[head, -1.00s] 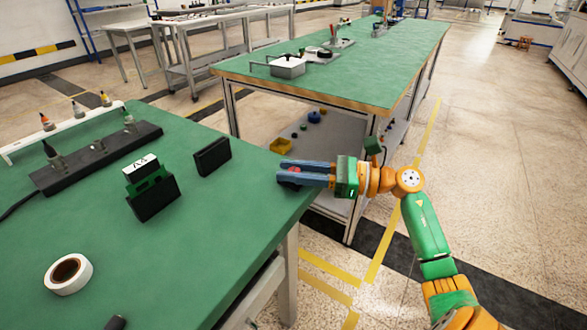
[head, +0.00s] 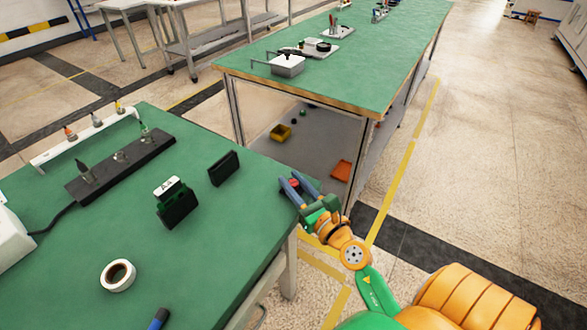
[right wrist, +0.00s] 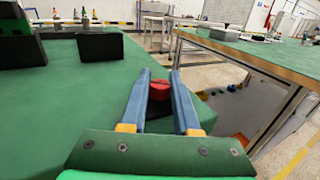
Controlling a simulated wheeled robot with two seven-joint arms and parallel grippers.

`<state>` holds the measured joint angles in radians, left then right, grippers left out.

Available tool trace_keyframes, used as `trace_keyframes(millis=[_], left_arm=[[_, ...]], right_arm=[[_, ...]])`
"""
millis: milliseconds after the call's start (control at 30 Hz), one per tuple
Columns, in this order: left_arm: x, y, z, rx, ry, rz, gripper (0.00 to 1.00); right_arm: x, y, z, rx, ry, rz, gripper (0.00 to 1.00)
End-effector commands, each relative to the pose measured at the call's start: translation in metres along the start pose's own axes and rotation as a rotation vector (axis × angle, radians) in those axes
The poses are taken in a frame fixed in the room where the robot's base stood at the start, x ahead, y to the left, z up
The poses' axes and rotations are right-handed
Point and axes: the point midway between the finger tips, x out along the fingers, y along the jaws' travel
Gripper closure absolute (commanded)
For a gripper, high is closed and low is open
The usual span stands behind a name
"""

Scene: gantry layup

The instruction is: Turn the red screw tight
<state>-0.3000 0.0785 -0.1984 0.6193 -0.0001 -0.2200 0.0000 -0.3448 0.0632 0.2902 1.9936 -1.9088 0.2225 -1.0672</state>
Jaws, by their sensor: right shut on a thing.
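The red screw (head: 294,185) is a small red knob near the right edge of the near green table (head: 235,215). My right gripper (head: 293,179) reaches over that edge and is shut on the screw, with a blue finger on each side of it. In the right wrist view the red screw (right wrist: 159,90) sits between the two fingers of my right gripper (right wrist: 160,76), with a slot-like dark line across its top. A dark area shows just below it; I cannot tell what it is. My left gripper is not in view.
A black holder with a white label (head: 175,204), a black block (head: 223,167), a tape roll (head: 118,276) and a black strip with tools (head: 122,160) stand left of the gripper. A second green table (head: 350,70) stands beyond. The table between is clear.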

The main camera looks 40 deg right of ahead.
Motion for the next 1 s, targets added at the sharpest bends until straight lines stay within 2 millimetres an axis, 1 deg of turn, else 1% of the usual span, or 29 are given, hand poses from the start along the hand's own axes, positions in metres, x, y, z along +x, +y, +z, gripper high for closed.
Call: trace_keyframes(millis=[33, 300, 533, 900, 933, 967, 1000], left_arm=[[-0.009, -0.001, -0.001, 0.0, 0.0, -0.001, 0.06], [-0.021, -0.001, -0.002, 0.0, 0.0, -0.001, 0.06], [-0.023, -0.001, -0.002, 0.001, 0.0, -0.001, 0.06], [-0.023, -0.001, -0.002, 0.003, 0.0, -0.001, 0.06], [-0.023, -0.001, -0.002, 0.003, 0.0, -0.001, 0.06], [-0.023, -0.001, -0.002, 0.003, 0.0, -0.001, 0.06], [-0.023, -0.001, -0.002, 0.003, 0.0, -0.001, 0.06]], right_arm=[[0.0, 0.001, 0.004, 0.005, 0.001, -0.025, 1.0], [0.0, 0.0, 0.001, 0.0, 0.001, -0.13, 1.0], [0.0, 0.0, 0.0, -0.001, 0.0, -0.163, 1.0], [0.0, 0.0, -0.001, 0.0, 0.001, -0.166, 1.0], [0.0, 0.0, -0.001, 0.0, 0.001, -0.166, 0.68], [0.0, 0.0, -0.001, 0.0, 0.001, -0.166, 0.6], [0.0, 0.0, -0.001, 0.0, 0.0, -0.166, 0.49]])
